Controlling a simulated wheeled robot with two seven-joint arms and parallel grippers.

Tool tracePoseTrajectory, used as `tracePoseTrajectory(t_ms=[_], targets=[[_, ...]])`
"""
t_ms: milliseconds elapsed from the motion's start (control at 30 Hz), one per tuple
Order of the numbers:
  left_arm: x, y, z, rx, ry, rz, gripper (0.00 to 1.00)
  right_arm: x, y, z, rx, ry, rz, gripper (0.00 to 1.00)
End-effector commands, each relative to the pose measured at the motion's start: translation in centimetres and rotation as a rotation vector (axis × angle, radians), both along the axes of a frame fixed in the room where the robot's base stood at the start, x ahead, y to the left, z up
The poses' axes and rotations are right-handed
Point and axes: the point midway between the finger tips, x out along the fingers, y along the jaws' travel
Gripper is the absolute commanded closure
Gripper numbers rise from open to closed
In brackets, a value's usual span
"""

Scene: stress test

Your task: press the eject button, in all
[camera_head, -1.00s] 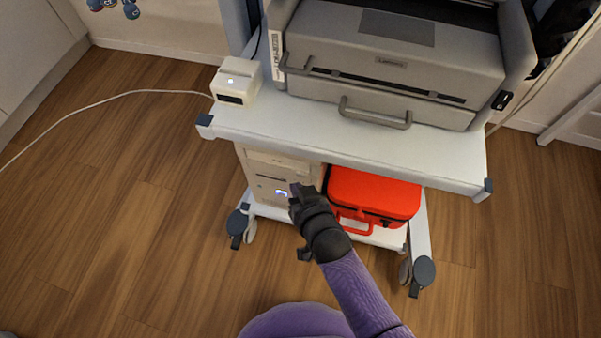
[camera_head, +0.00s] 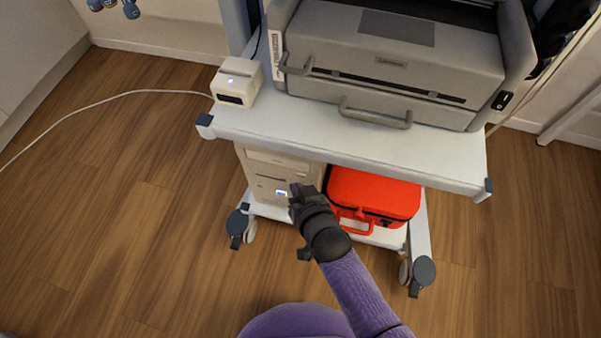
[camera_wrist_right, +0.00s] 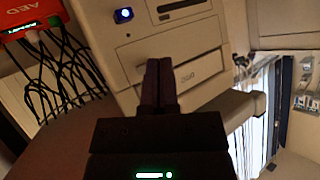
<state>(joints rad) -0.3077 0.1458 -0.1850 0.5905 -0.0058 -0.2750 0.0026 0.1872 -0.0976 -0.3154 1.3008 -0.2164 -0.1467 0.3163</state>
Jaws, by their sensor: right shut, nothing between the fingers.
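A beige computer tower (camera_head: 262,176) stands on the cart's lower shelf; its front panel (camera_wrist_right: 205,50) fills the upper middle of the right wrist view. A blue-lit square button (camera_head: 281,193) is on its front; it also shows in the wrist view (camera_wrist_right: 124,15). A dark drive slot (camera_wrist_right: 182,7) is to its right there, with a small mark beside it; I cannot tell for certain which part is the eject button. My right gripper (camera_head: 294,188) is shut and empty, just right of the lit button. Its fingertips (camera_wrist_right: 158,66) point at the panel; contact cannot be told. My left gripper is not in view.
The cart's upper shelf (camera_head: 300,130) overhangs the tower and holds a large grey printer (camera_head: 390,65) and a small white device (camera_head: 237,82). A red AED case (camera_head: 375,193) sits close right of the tower. Black cables (camera_wrist_right: 65,75) hang left in the wrist view.

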Motion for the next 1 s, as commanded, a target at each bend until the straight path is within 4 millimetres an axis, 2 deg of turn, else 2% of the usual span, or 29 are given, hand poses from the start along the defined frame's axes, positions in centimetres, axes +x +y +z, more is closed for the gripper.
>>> tracePoseTrajectory(t_ms=[267, 1000], targets=[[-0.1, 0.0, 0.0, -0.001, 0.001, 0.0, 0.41, 0.8, -0.3, 0.0, -0.001, -0.001, 0.0, 1.0], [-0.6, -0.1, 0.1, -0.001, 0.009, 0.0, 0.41, 1.2, -0.4, 0.0, 0.0, 0.001, 0.0, 1.0]])
